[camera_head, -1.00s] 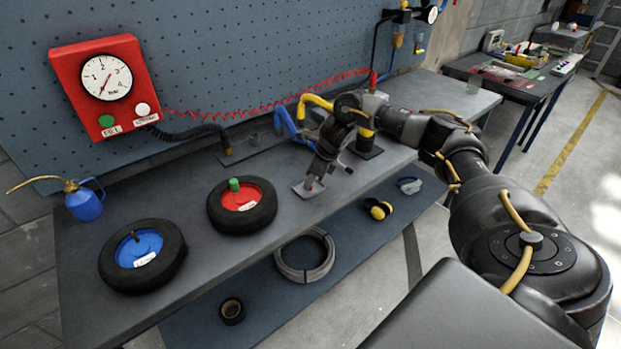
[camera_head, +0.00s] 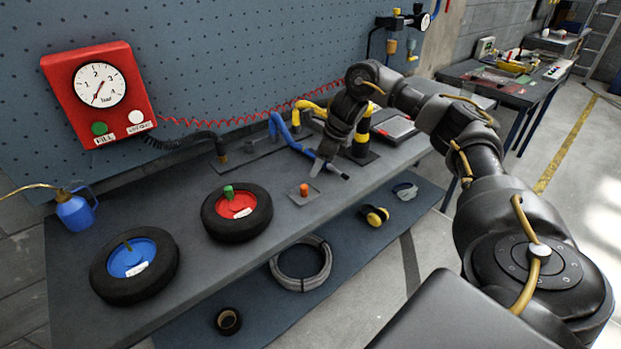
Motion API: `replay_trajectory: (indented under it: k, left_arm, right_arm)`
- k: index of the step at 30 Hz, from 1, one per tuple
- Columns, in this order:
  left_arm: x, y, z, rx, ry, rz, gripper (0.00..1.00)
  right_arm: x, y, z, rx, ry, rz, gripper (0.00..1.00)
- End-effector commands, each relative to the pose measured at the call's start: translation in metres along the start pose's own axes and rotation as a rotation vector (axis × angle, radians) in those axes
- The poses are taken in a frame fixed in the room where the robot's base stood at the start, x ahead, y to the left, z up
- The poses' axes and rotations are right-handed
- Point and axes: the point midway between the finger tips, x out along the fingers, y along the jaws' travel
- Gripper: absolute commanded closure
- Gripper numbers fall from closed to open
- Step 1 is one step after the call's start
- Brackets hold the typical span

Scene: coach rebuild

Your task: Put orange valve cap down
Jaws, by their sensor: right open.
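The orange valve cap (camera_head: 304,189) stands upright on a small grey plate (camera_head: 304,198) near the front edge of the workbench (camera_head: 75,290). My right gripper (camera_head: 331,170) is open and empty. It is apart from the cap, to its right and a little above it in the picture. My left gripper is not in view.
A red-hubbed wheel (camera_head: 233,230) with a green cap (camera_head: 228,191) lies left of the plate. A blue-hubbed wheel (camera_head: 108,288) lies further left. The bench between plate and red-hubbed wheel is clear.

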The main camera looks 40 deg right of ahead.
Motion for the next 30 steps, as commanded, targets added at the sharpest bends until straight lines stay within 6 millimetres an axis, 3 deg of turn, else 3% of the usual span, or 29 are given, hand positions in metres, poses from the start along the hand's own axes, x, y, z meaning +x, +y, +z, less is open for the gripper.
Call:
replay_trajectory:
  k: [3, 8, 30]
  left_arm:
    - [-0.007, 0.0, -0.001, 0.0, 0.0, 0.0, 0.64]
    - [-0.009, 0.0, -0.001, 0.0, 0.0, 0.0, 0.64]
    - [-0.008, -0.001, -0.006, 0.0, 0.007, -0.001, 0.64]
  right_arm:
    - [-0.02, -0.001, 0.002, -0.002, -0.001, -0.002, 0.57]
    - [-0.03, 0.0, 0.001, 0.0, 0.0, 0.0, 0.57]
    - [-0.031, 0.0, -0.001, 0.002, 0.0, 0.0, 0.57]
